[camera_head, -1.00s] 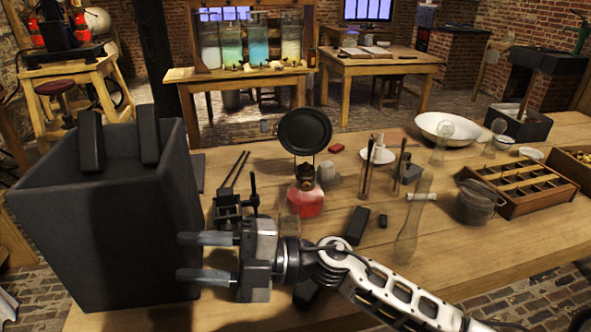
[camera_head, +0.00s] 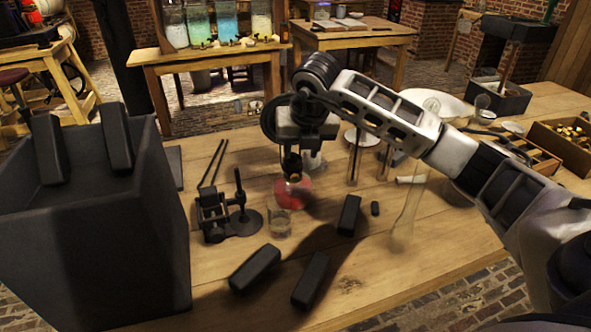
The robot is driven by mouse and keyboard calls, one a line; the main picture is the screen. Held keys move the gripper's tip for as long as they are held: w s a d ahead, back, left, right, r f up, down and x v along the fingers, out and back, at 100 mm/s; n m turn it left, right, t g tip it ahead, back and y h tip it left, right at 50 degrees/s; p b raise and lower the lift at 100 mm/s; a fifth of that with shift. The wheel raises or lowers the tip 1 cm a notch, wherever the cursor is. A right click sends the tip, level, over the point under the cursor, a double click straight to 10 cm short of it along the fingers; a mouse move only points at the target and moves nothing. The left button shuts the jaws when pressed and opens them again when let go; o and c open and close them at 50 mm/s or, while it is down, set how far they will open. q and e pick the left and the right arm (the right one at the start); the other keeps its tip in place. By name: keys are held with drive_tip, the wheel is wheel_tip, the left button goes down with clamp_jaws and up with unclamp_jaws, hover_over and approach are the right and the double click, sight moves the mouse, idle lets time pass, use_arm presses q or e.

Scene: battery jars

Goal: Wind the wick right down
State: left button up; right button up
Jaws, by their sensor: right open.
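The oil lamp with a red base (camera_head: 292,192) stands on the wooden table, near the middle of the camera_head view. Its burner and wick knob are mostly hidden behind my right gripper. My right gripper (camera_head: 292,160) points down over the top of the lamp, with its arm coming in from the right. Its jaws are open, and the fingertips are dark and hard to separate from the burner. I cannot tell whether they touch the lamp. My left gripper is not in view.
A small glass beaker (camera_head: 279,222) stands just in front of the lamp. A black clamp stand (camera_head: 213,215) is to its left. Dark blocks (camera_head: 256,269) lie in front, and a tall glass chimney (camera_head: 408,215) stands to the right. A large dark bin (camera_head: 90,225) fills the left.

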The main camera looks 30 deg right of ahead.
sight(295, 175)
drive_tip(key=p+x, duration=0.1)
drive_tip(key=x, duration=0.9)
